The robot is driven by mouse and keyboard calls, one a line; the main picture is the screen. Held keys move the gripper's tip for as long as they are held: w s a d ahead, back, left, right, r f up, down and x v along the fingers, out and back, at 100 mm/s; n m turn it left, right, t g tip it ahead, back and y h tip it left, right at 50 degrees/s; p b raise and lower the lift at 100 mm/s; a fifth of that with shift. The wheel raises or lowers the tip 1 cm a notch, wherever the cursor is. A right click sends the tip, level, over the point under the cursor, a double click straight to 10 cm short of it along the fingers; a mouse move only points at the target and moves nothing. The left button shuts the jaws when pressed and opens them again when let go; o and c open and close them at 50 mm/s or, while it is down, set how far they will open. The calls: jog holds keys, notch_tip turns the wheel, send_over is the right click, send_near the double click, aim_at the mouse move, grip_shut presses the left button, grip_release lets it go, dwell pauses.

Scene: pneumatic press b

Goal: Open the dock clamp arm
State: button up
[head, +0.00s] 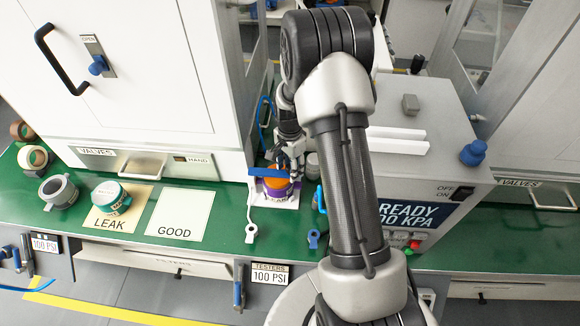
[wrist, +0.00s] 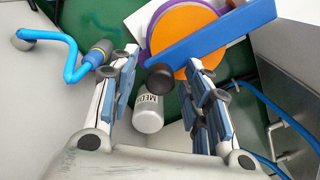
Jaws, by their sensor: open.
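The dock clamp arm is a blue bar (head: 268,172) lying across the top of an orange and purple round part (head: 276,187) on a white dock (head: 290,203). In the wrist view the blue bar (wrist: 215,33) crosses the orange face (wrist: 180,22) diagonally. A black round knob (wrist: 160,77) shows by the bar's lower left end, between my fingers; I cannot tell whether it joins the bar. My gripper (head: 290,160) is open just above the dock, and its fingers (wrist: 164,60) stand on either side of the bar's lower end. Contact is unclear.
A grey cylinder lettered "MED" (wrist: 148,115) is below the knob. A blue hose (wrist: 62,60) is at left. A grey press box (head: 430,130) stands right of the dock, a white cabinet (head: 130,60) behind left. LEAK (head: 105,224) and GOOD (head: 178,215) mats lie left.

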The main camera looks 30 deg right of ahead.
grip_shut()
dwell(0.5)
